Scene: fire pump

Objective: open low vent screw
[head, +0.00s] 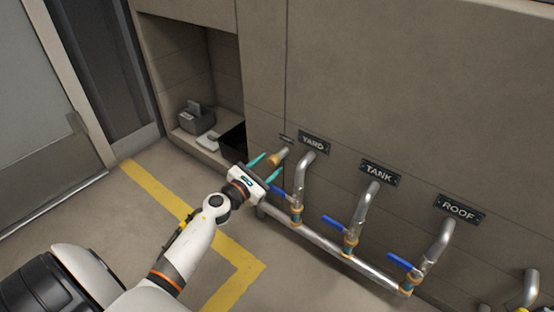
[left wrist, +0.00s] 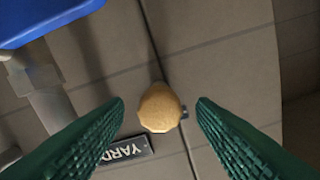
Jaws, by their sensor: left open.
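The low vent screw seems to be the brass, rounded fitting (head: 275,159) on a short stub at the wall, left of the YARD pipe. In the left wrist view the brass piece (left wrist: 160,108) is in the middle, between the two green fingers. My left gripper (head: 266,167) is open, with its teal fingertips on either side of the brass piece. In the left wrist view a gap shows between each fingertip and the brass (left wrist: 160,113). My right gripper is in neither view.
Pipes labelled YARD (head: 313,143), TANK (head: 380,172) and ROOF (head: 459,209) run down to a low horizontal pipe (head: 320,241). Blue valve handles stick out, one (left wrist: 40,20) close to the left gripper. A wall recess (head: 205,80) holds a grey box (head: 196,120). The floor at left is clear.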

